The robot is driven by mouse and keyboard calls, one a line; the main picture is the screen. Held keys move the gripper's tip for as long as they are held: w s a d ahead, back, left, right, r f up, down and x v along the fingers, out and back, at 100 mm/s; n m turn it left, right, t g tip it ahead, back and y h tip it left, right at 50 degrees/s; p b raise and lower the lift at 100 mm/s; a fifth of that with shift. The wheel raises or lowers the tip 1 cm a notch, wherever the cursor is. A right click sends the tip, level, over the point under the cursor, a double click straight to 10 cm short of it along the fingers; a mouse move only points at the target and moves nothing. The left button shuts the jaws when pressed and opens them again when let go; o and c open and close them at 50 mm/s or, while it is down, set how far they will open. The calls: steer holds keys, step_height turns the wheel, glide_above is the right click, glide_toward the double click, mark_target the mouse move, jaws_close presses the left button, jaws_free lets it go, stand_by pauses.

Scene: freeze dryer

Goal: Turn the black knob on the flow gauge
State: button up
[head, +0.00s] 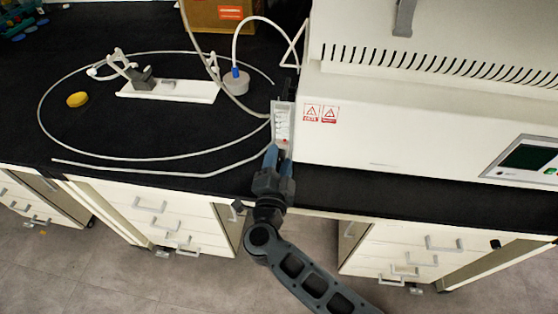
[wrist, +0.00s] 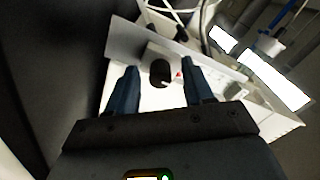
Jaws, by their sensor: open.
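The flow gauge (head: 283,118) is a narrow, upright, pale panel on the left side of the white freeze dryer in the head view. Its black knob (wrist: 160,73) shows in the wrist view, on a light face with a small red mark beside it. My gripper (head: 279,152) is at the lower end of the gauge in the head view and hides the knob there. In the wrist view my gripper (wrist: 160,68) is open, with one blue finger to each side of the knob. Gaps show between the fingers and the knob, and the gripper holds nothing.
The white freeze dryer (head: 400,125) fills the right of the black bench (head: 190,120). A pale hose (head: 130,156) loops over the bench at left, around a white stand (head: 180,92). A yellow object (head: 77,100) lies near it. Drawers (head: 165,215) are below the bench.

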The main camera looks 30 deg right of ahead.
steer(key=b+v, duration=0.1)
steer(key=v, duration=0.6)
steer(key=shift+s+a, duration=0.2)
steer(key=shift+s, duration=0.1)
stand_by(0.3)
steer(key=s+d+r+n+y, duration=0.1)
steer(key=s+r+n+y, duration=0.2)
steer(key=s+n, duration=0.3)
steer(key=s+d+r+n+y, duration=0.2)
steer(key=s+r+n+y, duration=0.2)
steer(key=s, duration=1.2)
steer(key=s+d+r+n+y, duration=0.2)
steer(key=s+r+n, duration=0.5)
steer(key=s, duration=0.4)
steer(key=shift+s+r+n+y, duration=0.15)
steer(key=shift+s+n+y, duration=0.25)
steer(key=shift+n+y, duration=0.3)
